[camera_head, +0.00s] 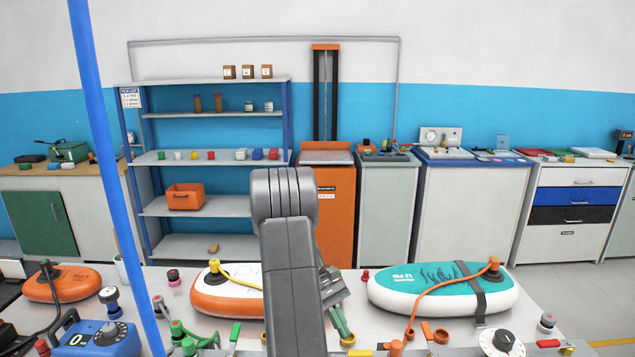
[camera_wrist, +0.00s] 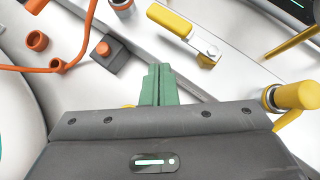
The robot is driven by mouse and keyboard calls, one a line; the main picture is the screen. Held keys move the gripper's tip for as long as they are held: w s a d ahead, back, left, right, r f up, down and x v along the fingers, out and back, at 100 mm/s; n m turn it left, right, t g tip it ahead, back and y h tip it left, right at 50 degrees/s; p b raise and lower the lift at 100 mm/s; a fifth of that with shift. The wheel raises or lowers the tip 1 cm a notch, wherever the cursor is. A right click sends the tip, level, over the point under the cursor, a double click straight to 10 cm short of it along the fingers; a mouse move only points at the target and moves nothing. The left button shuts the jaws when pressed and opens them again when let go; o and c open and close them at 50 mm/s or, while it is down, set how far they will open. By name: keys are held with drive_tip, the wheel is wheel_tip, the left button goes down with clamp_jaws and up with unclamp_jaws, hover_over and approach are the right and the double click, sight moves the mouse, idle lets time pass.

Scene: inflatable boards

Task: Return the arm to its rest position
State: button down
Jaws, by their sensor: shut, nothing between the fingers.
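My grey arm (camera_head: 288,240) rises in the middle of the head view, bent over the worktable, and hides part of it. My gripper (camera_head: 340,322) is partly hidden behind the arm, low over the table between two inflatable boards. In the wrist view my gripper (camera_wrist: 158,85) has its green fingers pressed together, with nothing between them. The fingers point toward the table's fittings. I cannot tell how far they are above the surface.
A white and orange board (camera_head: 212,303) lies left of my arm and a teal board (camera_head: 390,288) with an orange hose lies right. A black block with an orange knob (camera_wrist: 103,48) and a yellow-handled valve (camera_wrist: 180,25) are near the fingers. A blue pole (camera_head: 108,150) stands left.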

drive_tip(key=a+n+t+h+b, duration=0.3)
drive_tip(key=a+n+t+b, duration=0.2)
drive_tip(key=n, duration=0.5)
drive_tip(key=shift+s+a+t, duration=0.35)
drive_tip(key=shift+a+t, duration=0.55)
drive_tip(key=shift+a, duration=0.15)
drive_tip(key=shift+s+r, duration=0.1)
drive_tip(key=shift+r, duration=0.1)
